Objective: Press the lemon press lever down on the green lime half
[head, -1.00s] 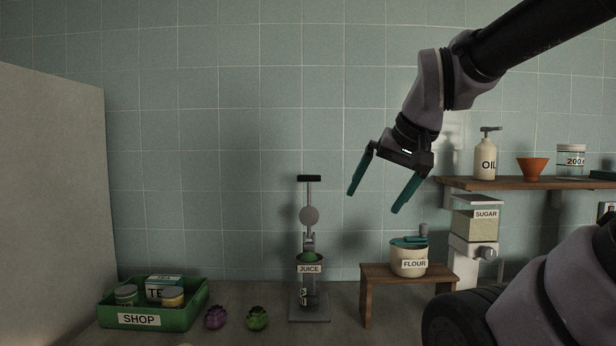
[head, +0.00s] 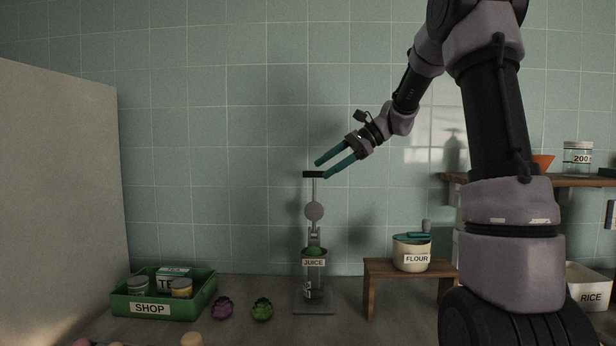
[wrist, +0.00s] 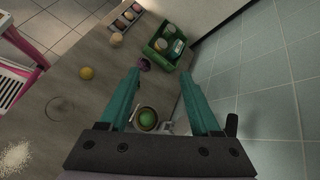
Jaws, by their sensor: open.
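The lemon press (head: 313,212) stands upright on the counter, its lever raised with a black handle (head: 314,174) at the top. The green lime half (head: 315,251) sits in the press cup above the JUICE label, and it also shows between my fingers in the wrist view (wrist: 147,118). My gripper (head: 322,169) is open with teal fingers, at the height of the black handle and close to it. In the wrist view a black handle end (wrist: 232,124) shows just right of the right finger. I cannot tell whether the fingers touch the handle.
A green SHOP crate (head: 120,305) with jars and a box stands left. Purple (head: 222,308) and green (head: 262,309) items lie between crate and press. A wooden stand (head: 372,295) with a FLOUR jar (head: 412,252) is right of the press. The tiled wall is close behind.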

